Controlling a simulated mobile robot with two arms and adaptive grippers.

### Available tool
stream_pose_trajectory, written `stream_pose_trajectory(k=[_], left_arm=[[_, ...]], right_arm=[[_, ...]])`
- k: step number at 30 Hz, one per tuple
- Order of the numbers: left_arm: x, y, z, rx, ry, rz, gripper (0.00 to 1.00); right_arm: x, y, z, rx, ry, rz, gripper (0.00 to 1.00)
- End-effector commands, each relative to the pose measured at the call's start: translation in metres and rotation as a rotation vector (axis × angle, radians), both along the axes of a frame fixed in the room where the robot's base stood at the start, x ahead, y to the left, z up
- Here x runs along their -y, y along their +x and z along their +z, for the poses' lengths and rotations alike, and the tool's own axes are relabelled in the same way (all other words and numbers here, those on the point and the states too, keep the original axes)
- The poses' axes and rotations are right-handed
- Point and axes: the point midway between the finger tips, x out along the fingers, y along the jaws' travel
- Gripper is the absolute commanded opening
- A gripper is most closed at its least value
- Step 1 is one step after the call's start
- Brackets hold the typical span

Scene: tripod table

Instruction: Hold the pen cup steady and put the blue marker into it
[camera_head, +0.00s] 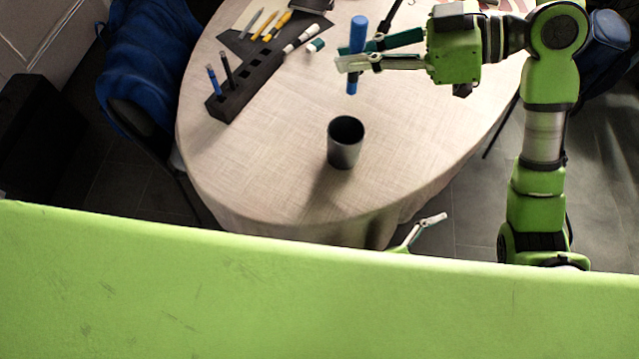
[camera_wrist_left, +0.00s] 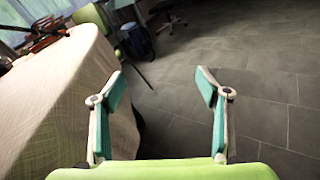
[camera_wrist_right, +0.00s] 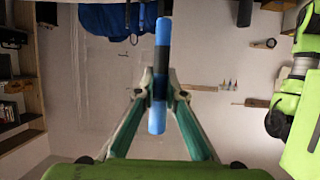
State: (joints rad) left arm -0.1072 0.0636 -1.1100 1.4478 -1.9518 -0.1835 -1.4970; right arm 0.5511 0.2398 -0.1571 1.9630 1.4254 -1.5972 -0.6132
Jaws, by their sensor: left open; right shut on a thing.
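The pen cup (camera_head: 345,142), a dark grey open cylinder, stands upright on the table toward its near edge, with nothing touching it. My right gripper (camera_head: 353,58) is shut on the blue marker (camera_head: 357,38), holding it roughly upright above the table, beyond the cup in the head view. The marker (camera_wrist_right: 157,118) also shows between the fingers in the right wrist view. My left gripper (camera_head: 424,230) is low beside the table's near right edge, partly hidden by my own green body. In the left wrist view its fingers (camera_wrist_left: 160,85) are wide apart and empty, over the floor.
A black pen rack (camera_head: 245,90) stands at the left of the round table (camera_head: 240,160), holding a blue and a black pen. Several loose pens (camera_head: 283,20) and a green-capped marker (camera_head: 316,45) lie behind. The tabletop around the cup is clear. A blue-draped chair (camera_head: 150,60) is at left.

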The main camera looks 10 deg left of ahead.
Motion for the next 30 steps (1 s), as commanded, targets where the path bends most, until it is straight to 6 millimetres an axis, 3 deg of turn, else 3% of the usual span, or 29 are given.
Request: stream_pose_trajectory(k=[1,3,8,15,18,24,30], left_arm=[[0.009,0.002,0.020,0.033,-0.022,-0.025,0.69],[-0.029,0.014,0.025,0.008,-0.059,0.069,0.69],[-0.095,0.037,0.060,0.000,-0.162,0.227,0.69],[-0.215,0.053,0.072,-0.032,-0.248,0.485,0.69],[-0.248,0.055,0.081,-0.029,-0.276,0.551,0.69],[-0.280,0.058,0.091,-0.021,-0.306,0.612,0.69],[-0.275,0.079,0.093,-0.017,-0.311,0.619,0.69]], right_arm=[[0.000,0.000,0.000,0.000,0.000,0.000,0.00],[0.000,0.000,0.000,0.000,0.000,0.000,0.00],[0.000,0.000,0.000,0.000,0.000,0.000,0.00],[0.000,0.000,0.000,0.000,0.000,0.000,0.00],[0.000,0.000,0.000,0.000,0.000,0.000,0.00],[0.000,0.000,0.000,0.000,0.000,0.000,0.00],[0.000,0.000,0.000,0.000,0.000,0.000,0.00]])
